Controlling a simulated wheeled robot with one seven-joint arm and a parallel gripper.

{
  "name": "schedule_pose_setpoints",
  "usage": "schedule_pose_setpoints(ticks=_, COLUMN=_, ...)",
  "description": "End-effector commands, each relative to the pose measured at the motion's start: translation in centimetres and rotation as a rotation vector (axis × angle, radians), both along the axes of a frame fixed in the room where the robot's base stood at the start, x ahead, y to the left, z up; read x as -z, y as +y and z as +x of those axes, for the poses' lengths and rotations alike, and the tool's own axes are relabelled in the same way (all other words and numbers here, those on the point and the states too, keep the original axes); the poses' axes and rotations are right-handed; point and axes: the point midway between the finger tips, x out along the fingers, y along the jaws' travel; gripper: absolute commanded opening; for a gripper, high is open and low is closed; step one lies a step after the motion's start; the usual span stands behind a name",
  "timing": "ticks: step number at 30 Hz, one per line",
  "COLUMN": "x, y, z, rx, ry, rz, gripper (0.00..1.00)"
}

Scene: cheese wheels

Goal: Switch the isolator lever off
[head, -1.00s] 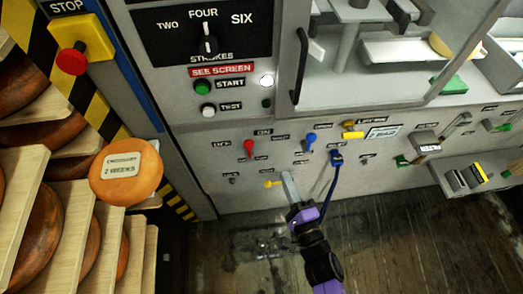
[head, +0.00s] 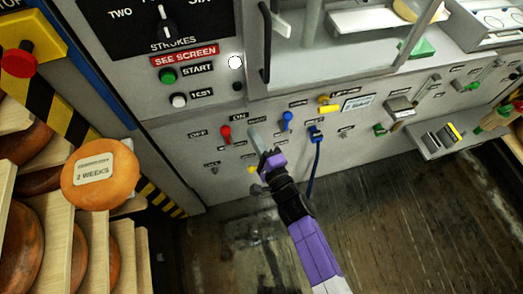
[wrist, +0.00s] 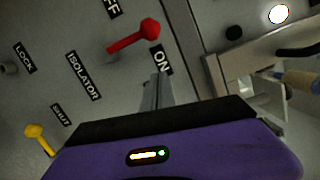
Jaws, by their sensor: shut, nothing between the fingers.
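The isolator lever is the red lever (head: 226,133) on the grey machine panel, between the OFF label (head: 197,133) and the ON label (head: 239,117). In the wrist view the red lever (wrist: 134,37) slants from its pivot up to a round knob, between the OFF and ON labels, with the ISOLATOR label (wrist: 83,76) below left. My gripper (head: 254,133) is shut and empty, just right of the lever in the head view, with a visible gap. In the wrist view its grey fingertips (wrist: 158,84) are below the ON label and apart from the lever.
A blue lever (head: 287,119) and a blue plug with cable (head: 316,134) are to the right. A cheese wheel (head: 100,174) and shelves are left.

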Motion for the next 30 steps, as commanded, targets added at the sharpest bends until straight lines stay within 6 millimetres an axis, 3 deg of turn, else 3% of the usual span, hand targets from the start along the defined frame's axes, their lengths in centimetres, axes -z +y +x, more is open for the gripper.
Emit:
schedule_pose_setpoints(ticks=1, x=0.1, y=0.6, z=0.9, rx=-0.002, ry=-0.001, rz=0.001, gripper=0.00)
schedule_pose_setpoints(ticks=5, x=-0.1, y=2.6, z=-0.2, rx=-0.006, ry=0.000, rz=0.002, gripper=0.00)
schedule_pose_setpoints(ticks=12, x=-0.7, y=4.0, z=-0.5, rx=-0.002, ry=-0.001, rz=0.001, gripper=0.00)
schedule_pose_setpoints(ticks=30, x=-1.0, y=4.1, z=-0.5, rx=0.000, ry=-0.004, rz=-0.014, gripper=0.00)
